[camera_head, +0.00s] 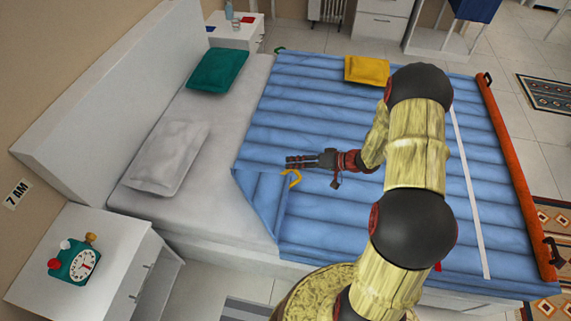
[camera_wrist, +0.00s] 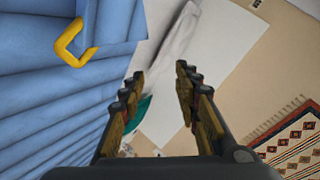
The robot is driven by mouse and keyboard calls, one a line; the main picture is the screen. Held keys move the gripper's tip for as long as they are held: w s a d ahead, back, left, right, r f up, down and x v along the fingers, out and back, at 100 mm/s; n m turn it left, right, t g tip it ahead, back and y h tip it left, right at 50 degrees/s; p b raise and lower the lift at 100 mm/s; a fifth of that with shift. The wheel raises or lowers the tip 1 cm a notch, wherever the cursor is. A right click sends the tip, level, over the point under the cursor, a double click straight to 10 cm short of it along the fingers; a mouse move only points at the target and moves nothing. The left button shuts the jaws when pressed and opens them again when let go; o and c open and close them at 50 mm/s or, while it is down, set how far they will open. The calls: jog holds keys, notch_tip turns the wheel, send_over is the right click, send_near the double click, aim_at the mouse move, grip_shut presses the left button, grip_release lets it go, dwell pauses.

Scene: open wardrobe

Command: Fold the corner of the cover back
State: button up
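The blue quilted cover (camera_head: 330,110) lies over the bed. Its near-left corner is folded over into a triangular flap (camera_head: 262,200). A yellow loop handle (camera_head: 293,178) sits at the flap's tip, on top of the cover; it also shows at the upper left of the wrist view (camera_wrist: 72,48). My gripper (camera_head: 288,162) is above the cover, just beyond the handle and apart from it. In the wrist view my gripper (camera_wrist: 160,74) has its fingers spread, with nothing between them.
A grey pillow (camera_head: 168,157) and a teal pillow (camera_head: 217,70) lie at the headboard. A yellow cushion (camera_head: 367,70) is on the cover's far side. An orange roll (camera_head: 515,180) runs along the foot. A nightstand (camera_head: 115,240) with a teal clock (camera_head: 75,262) stands near left.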

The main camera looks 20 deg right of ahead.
jog(key=shift+v, duration=1.05)
jog(key=s+a+f+m+g, duration=0.2)
jog(key=s+a+m+g, duration=0.1)
jog(key=s+m, duration=0.3)
jog(key=s+a+r+g, duration=0.2)
jog(key=s+r+g, duration=0.2)
jog(key=s+r, duration=0.4)
jog(key=s+a+r+n+t+h, duration=0.1)
jog(key=s+a+r+n+h, duration=0.1)
jog(key=r, duration=0.7)
jog(key=s+a+r+n+t+h, duration=0.2)
jog(key=s+r+n+h, duration=0.1)
jog(key=r, duration=0.6)
jog(key=s+a+r+n+t+h, duration=0.1)
jog(key=s+r+h, duration=0.3)
jog(key=r, duration=0.5)
jog(key=s+a+n, duration=0.1)
jog(key=s, duration=0.1)
jog(key=shift+s+r+n, duration=0.3)
jog(key=shift+s+n, duration=0.05)
jog(key=shift+n, duration=0.05)
